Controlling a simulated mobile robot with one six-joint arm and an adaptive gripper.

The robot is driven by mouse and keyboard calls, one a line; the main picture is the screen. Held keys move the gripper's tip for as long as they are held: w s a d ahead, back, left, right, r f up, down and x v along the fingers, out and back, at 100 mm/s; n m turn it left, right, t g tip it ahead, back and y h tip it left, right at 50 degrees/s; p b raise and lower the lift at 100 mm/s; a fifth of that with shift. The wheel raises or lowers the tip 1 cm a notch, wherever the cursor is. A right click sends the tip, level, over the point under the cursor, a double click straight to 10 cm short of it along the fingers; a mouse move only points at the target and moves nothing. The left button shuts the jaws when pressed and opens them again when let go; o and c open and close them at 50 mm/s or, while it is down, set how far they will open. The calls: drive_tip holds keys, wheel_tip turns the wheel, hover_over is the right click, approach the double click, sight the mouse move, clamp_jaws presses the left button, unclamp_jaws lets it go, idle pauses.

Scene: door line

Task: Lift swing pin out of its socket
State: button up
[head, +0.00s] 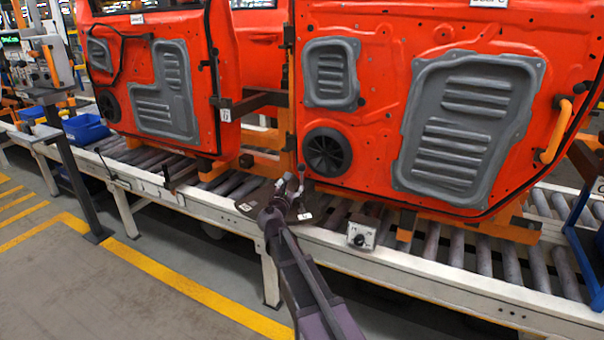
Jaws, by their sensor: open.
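My gripper (291,186) is at the middle of the head view, at the end of my dark arm, over the near rail of the conveyor. It is open, and its fingers look small and dark. A thin upright piece with a small rounded top (301,169) shows right by the fingertips. It looks like the swing pin, but I cannot tell for sure, nor whether the fingers touch it. A dark plate (253,196) with pale labels lies under and beside my gripper. The socket is hidden or too small to make out.
Two orange doors with grey panels, one at right (390,110) and one at left (130,30), stand over the roller conveyor (453,245). A small box with a dial (361,236) sits on the near rail. Blue bins (84,128) stand at left. The floor in front is clear.

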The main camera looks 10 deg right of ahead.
sight(300, 169)
drive_tip(key=shift+w, duration=0.1)
idle(0.3)
drive_tip(key=x, duration=1.3)
drive_tip(key=shift+w+d, duration=0.15)
drive_tip(key=shift+w, duration=0.15)
clamp_jaws()
